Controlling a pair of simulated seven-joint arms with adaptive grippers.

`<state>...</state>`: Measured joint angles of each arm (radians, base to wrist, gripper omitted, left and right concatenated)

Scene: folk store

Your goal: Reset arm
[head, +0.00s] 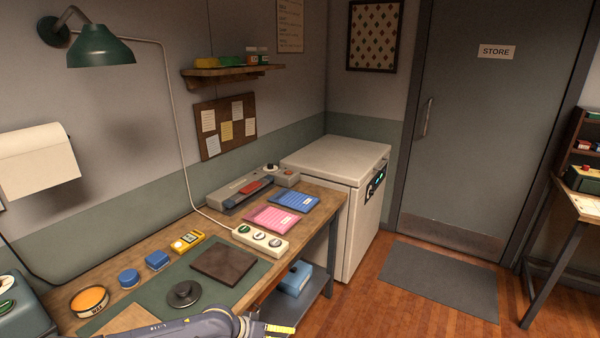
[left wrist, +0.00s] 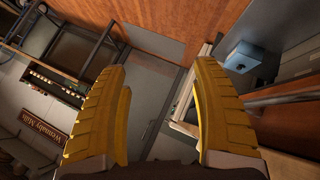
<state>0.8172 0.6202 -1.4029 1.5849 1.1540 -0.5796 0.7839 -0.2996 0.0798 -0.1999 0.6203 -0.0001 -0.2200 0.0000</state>
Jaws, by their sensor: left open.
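My left arm comes in at the bottom of the head view, with its yellow-tipped gripper (head: 278,330) low by the front edge of the workbench (head: 215,318). In the left wrist view the two yellow fingers of my left gripper (left wrist: 162,110) stand wide apart with nothing between them. Past them I see floor and furniture at a tilt. My right gripper is in neither view.
On the bench are a dark square plate (head: 230,264), a black round knob-like piece (head: 183,293), a switch strip (head: 260,239), pink (head: 269,219) and blue (head: 293,200) packets and an orange tin (head: 90,301). A blue box (head: 294,279) sits on the lower shelf. A white cabinet (head: 325,180) stands beyond.

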